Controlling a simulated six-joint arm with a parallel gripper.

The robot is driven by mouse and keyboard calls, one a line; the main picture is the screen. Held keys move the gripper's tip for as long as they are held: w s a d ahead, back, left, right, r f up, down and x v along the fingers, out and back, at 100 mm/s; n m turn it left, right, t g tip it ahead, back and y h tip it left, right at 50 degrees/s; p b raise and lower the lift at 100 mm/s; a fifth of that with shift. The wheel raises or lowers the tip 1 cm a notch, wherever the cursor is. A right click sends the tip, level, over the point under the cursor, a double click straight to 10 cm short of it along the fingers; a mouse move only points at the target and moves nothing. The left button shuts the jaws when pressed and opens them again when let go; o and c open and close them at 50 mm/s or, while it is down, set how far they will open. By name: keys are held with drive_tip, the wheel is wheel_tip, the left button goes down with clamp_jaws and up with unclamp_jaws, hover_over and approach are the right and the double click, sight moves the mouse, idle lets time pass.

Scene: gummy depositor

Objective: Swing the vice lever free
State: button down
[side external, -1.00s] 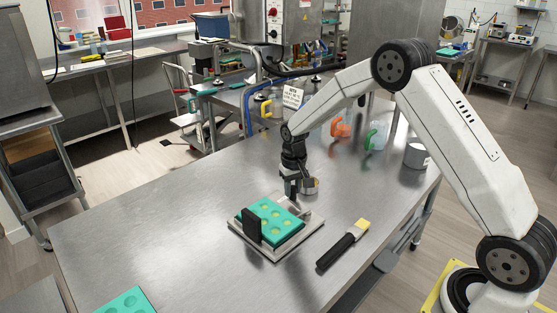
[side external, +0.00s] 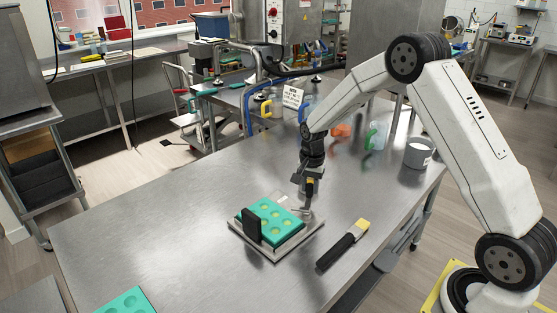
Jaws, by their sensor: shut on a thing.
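The vice (side external: 293,243) is a flat grey metal fixture on the steel table, with a dark upright block (side external: 251,226) at its front left. It holds a teal mould (side external: 268,218) with several round pale-green cavities. My gripper (side external: 302,201) points down at the far right corner of the vice, close to the mould. It is shut on the vice lever (side external: 306,211), a small silver piece. The fingers hide part of the lever, and its exact angle is too small to tell.
A brush with a black handle (side external: 335,253) lies right of the vice. A grey pot (side external: 418,153) and green-handled (side external: 376,137) and orange-handled (side external: 341,130) jugs stand at the back. Another teal mould (side external: 128,301) lies at the front left.

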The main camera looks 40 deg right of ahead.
sight(312, 185)
drive_tip(key=shift+s+d+m, duration=0.1)
drive_tip(key=shift+s+m, duration=0.1)
drive_tip(key=shift+m, duration=0.2)
drive_tip(key=shift+c, duration=2.2)
unclamp_jaws()
drive_tip(key=shift+r, duration=0.1)
drive_tip(key=shift+r, duration=3.8)
